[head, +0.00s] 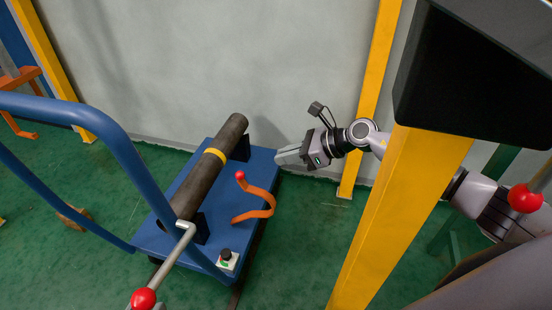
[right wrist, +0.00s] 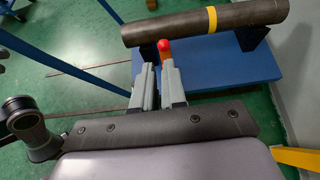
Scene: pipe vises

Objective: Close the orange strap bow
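The orange strap bow (head: 262,203) stands up from the blue platform to the right of the dark pipe (head: 207,172). It is curved, with a red ball (head: 240,176) at its upper end, and is not across the pipe. In the right wrist view the red ball (right wrist: 164,45) shows just beyond the fingertips, with a bit of orange below; the fingers hide the rest. My right gripper (head: 280,156) is behind and right of the bow, apart from it. Its fingers (right wrist: 158,68) are slightly parted and empty. My left gripper is not in view.
The blue platform (head: 225,207) carries the pipe, with a yellow band, on dark supports, and a small switch box (head: 228,260). A blue tube frame (head: 118,145) and a grey lever (head: 176,252) with a red ball are at left. Yellow posts (head: 370,95) stand right.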

